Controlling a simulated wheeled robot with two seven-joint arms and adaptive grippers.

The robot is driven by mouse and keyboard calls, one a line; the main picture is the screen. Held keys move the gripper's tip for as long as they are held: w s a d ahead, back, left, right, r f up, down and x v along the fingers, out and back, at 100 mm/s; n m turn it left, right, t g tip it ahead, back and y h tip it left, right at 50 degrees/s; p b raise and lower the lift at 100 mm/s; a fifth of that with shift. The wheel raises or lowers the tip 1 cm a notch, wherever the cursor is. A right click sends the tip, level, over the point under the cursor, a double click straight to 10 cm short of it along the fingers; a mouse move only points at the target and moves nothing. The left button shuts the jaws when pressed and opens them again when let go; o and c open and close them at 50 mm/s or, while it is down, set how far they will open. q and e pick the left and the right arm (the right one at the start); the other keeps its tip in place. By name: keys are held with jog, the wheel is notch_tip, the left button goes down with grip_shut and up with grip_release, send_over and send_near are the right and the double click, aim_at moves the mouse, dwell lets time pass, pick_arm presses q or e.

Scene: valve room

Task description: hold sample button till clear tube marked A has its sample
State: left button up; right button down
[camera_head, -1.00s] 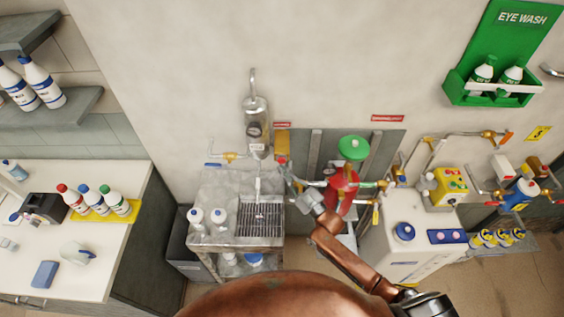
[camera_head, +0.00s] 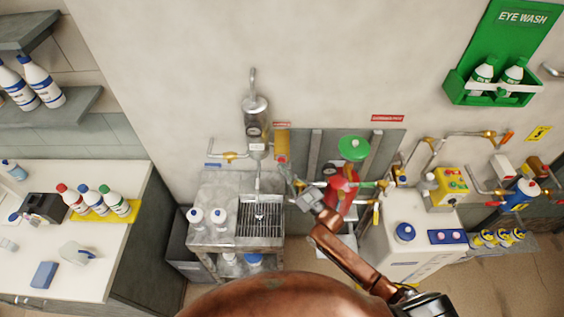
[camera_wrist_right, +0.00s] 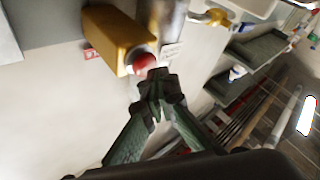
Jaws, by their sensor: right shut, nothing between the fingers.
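A yellow box (camera_head: 282,145) hangs on the wall beside the metal sampler (camera_head: 257,120). In the right wrist view, a red button (camera_wrist_right: 145,63) shows on the end of this yellow box (camera_wrist_right: 112,35). My right gripper (camera_head: 288,177) is just below the box. Its shut, empty fingertips (camera_wrist_right: 155,84) are close beside the button in the right wrist view; I cannot tell whether they touch it. A thin outlet comes down from the sampler over a grated basin (camera_head: 270,238). No tube marked A can be made out. My left gripper is not in view.
White bottles (camera_head: 219,217) stand on the basin's left side. A white cabinet (camera_head: 400,245) is at the right.

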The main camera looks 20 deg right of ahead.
jog(key=shift+w+d, duration=0.15)
jog(key=shift+w, duration=0.4)
dwell(0.5)
jog(key=shift+s, duration=0.15)
dwell(1.2)
jog(key=shift+s+a, duration=0.25)
jog(key=shift+s, duration=0.55)
jog(key=s+p, duration=0.1)
jog(key=s, duration=0.1)
jog(key=s+a+p, duration=0.1)
jog(key=s, duration=0.2)
jog(key=shift+a+p, duration=0.2)
jog(key=shift+p, duration=0.15)
jog(key=shift+w, duration=0.1)
